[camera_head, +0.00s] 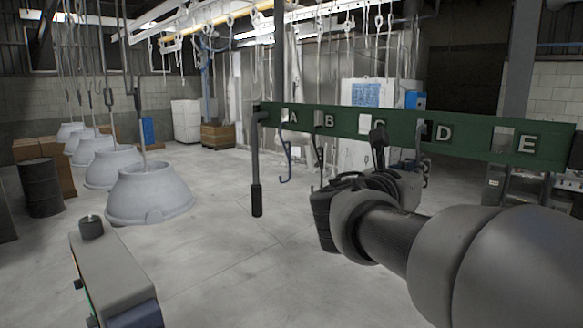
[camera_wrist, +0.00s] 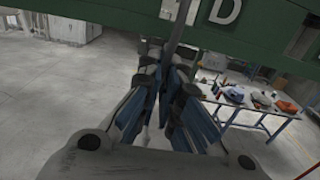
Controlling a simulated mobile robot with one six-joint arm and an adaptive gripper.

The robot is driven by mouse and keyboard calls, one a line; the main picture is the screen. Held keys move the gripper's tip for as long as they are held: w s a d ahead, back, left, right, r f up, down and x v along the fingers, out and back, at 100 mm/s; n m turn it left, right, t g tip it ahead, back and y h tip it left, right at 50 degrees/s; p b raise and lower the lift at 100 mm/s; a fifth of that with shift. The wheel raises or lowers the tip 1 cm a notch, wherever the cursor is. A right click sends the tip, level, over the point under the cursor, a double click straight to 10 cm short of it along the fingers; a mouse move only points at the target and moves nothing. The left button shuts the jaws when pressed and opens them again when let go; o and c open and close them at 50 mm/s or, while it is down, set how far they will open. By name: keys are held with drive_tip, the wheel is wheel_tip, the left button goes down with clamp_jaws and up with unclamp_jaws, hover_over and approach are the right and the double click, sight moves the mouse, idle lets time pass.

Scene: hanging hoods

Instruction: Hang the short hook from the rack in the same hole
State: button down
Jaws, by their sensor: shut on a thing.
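The green rack (camera_head: 478,135), a long bar lettered A to E with holes along it, crosses the right half of the head view. Its underside also fills the top of the wrist view (camera_wrist: 110,22). My gripper (camera_head: 372,178) is just in front of and below the rack, near letter C. In the wrist view its fingers (camera_wrist: 168,85) are closed around a dark grey rod (camera_wrist: 181,32), apparently the short hook, which stands up in front of the rack. Its upper end (camera_head: 378,138) covers part of the C area. I cannot tell whether it touches the rack.
A blue hook (camera_head: 286,155) hangs under A and a dark hook (camera_head: 319,150) under B. A black-handled rod (camera_head: 256,165) hangs at the rack's left end. Grey hoods (camera_head: 150,193) hang at the left. A table with tools (camera_wrist: 240,110) stands beyond the rack. The floor between is clear.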

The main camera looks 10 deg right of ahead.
drive_tip(key=shift+w+d, duration=0.25)
drive_tip(key=shift+d, duration=0.15)
drive_tip(key=shift+f+b, duration=1.2)
drive_tip(key=shift+f, duration=0.15)
idle(0.3)
drive_tip(key=c, duration=1.7)
unclamp_jaws()
drive_tip(key=shift+a, duration=0.1)
